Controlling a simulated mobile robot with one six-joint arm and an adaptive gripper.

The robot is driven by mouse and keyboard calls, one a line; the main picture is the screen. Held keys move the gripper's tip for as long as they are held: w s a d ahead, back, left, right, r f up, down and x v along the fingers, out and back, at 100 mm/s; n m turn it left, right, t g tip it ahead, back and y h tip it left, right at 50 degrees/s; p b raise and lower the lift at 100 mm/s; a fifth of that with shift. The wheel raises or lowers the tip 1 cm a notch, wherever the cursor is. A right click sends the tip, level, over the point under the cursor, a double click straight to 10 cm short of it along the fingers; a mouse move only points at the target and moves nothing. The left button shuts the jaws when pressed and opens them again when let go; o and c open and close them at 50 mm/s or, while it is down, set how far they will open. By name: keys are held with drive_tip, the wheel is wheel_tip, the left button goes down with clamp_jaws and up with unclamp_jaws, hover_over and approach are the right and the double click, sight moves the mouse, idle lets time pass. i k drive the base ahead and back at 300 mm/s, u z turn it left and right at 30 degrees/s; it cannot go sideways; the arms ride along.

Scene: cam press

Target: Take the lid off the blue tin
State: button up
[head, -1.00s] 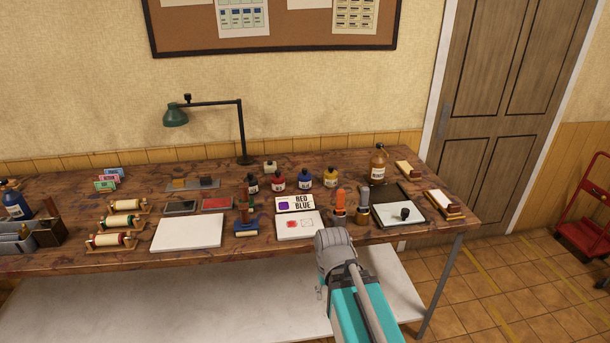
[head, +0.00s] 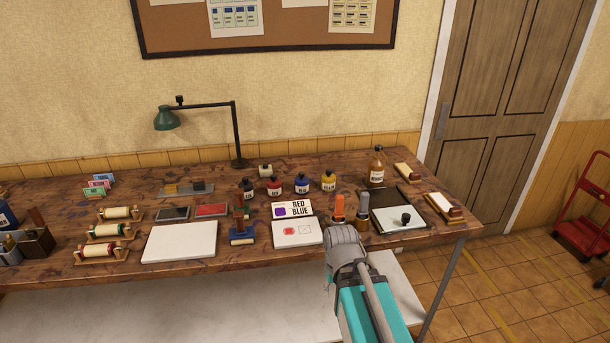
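The blue tin (head: 302,184) is a small, round, dark blue container with a pale label and a dark top. It stands upright in a row near the middle of the wooden bench (head: 330,157), between a red one (head: 273,187) and a yellow one (head: 328,181). Its top appears to be on, but it is small in the picture. My arm, grey and teal, reaches up from the bottom to the bench's front edge, right of and nearer than the tin. My gripper cannot be made out; the arm's grey joint may hide it.
A brown bottle (head: 376,167) and black tray (head: 415,194) stand right. A green lamp (head: 166,118) is behind.

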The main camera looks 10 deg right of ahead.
sight(300, 178)
drive_tip(key=i, duration=0.85)
drive_tip(key=u, duration=0.05)
